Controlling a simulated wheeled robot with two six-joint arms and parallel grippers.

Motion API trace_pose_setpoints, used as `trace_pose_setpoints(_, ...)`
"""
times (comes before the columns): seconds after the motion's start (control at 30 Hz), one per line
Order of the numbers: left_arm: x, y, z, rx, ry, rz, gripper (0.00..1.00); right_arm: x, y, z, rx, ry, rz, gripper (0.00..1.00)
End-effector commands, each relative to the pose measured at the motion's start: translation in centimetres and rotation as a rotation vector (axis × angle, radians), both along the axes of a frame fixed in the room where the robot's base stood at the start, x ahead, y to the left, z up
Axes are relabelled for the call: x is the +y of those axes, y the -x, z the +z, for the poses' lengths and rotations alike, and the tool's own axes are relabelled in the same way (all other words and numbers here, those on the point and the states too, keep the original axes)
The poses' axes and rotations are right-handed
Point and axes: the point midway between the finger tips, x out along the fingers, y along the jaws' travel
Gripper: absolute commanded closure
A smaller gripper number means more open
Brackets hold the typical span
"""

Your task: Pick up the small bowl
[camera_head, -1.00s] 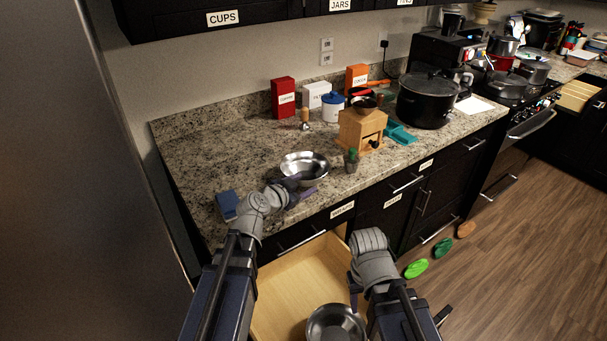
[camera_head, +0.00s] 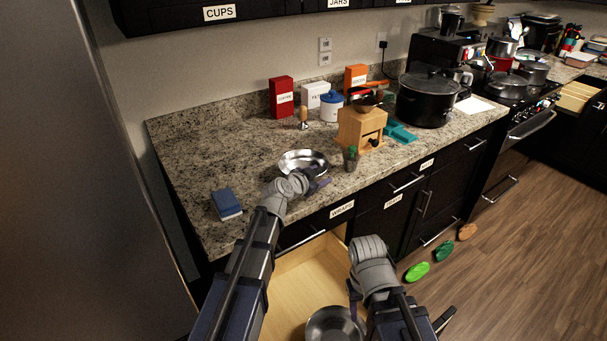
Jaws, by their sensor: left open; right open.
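A shiny metal bowl (camera_head: 298,159) stands on the granite counter near its front edge. A second metal bowl (camera_head: 333,325) is low in the picture, at the open drawer, cut off by the bottom edge. I cannot tell for sure which is the small one. My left gripper (camera_head: 319,182) is open, at the near right side of the counter bowl, and its wrist hides part of the bowl's front. I cannot tell whether it touches. My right gripper (camera_head: 354,302) points down by the drawer bowl's right rim. It is open, its fingers mostly hidden behind its wrist.
A small cactus pot (camera_head: 350,159) and a wooden grinder (camera_head: 361,128) stand right of the counter bowl. The wooden drawer (camera_head: 300,287) is open below. The counter's left part is mostly clear.

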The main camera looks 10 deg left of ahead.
Motion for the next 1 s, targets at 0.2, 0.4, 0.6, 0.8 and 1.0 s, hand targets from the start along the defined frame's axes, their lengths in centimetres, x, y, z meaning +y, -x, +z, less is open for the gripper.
trace_pose_setpoints(0.2,0.03,0.1,0.09,0.0,0.0,0.0,0.47,0.01,0.01,0.08,0.0,0.0,0.0,0.5)
trace_pose_setpoints(0.4,0.05,0.11,0.08,0.0,0.0,0.001,0.7,0.0,0.0,0.07,0.0,0.0,0.0,0.5)
trace_pose_setpoints(0.6,0.04,0.12,0.07,0.0,0.0,0.0,0.92,0.0,0.0,0.07,0.0,0.0,0.0,0.5)
trace_pose_setpoints(0.8,0.03,0.12,0.06,0.0,0.001,0.0,1.0,0.0,0.0,0.06,0.0,0.0,0.0,0.5)
trace_pose_setpoints(1.0,0.01,0.13,0.03,0.002,0.001,0.0,1.0,0.01,0.0,0.05,0.0,0.0,0.0,0.5)
